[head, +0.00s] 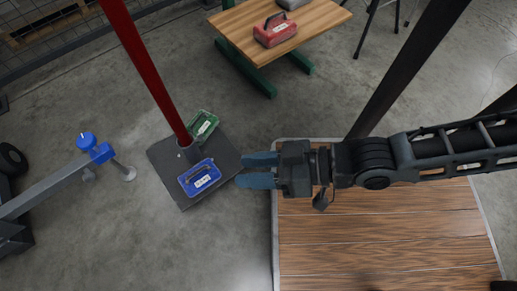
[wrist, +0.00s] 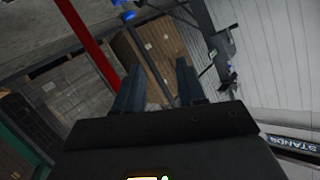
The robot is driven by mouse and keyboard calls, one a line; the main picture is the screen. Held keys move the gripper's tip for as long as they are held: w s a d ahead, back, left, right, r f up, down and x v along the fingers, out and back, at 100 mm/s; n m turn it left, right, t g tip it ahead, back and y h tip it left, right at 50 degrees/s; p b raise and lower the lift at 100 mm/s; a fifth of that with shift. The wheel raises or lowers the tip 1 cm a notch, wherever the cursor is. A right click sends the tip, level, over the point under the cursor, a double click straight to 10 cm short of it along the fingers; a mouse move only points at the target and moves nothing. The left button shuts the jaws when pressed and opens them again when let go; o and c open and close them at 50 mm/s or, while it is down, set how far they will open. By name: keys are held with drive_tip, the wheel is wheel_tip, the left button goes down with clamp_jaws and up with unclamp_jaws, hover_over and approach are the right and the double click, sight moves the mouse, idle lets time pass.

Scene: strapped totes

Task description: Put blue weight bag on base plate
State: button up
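The blue weight bag (head: 200,178) lies on the dark square base plate (head: 228,160), near its front edge in the head view. A green weight bag (head: 203,126) lies at the plate's back edge. A red pole (head: 150,70) rises from the plate between them. My gripper (head: 256,170) is just right of the plate, apart from the blue bag. Its two fingers are spread with nothing held; the wrist view also shows the empty gap of my gripper (wrist: 158,88). The wrist view shows neither bag clearly.
A red weight bag (head: 275,30) sits on a wooden table (head: 235,25) at the back. A wooden platform (head: 390,235) lies under my arm. A grey beam with a blue clamp (head: 95,148) is at the left. The red pole (wrist: 90,45) stands close left of the fingers.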

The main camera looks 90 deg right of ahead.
wheel_tip(320, 180, up, 8)
drive_tip(key=n+y, duration=0.1)
drive_tip(key=n, duration=0.3)
drive_tip(key=shift+s+a+r+n, duration=0.2)
drive_tip(key=shift+s+a+n, duration=0.1)
drive_tip(key=shift+s+a, duration=0.15)
wheel_tip(320, 180, up, 30)
drive_tip(key=p, duration=3)
drive_tip(key=shift+r, duration=0.1)
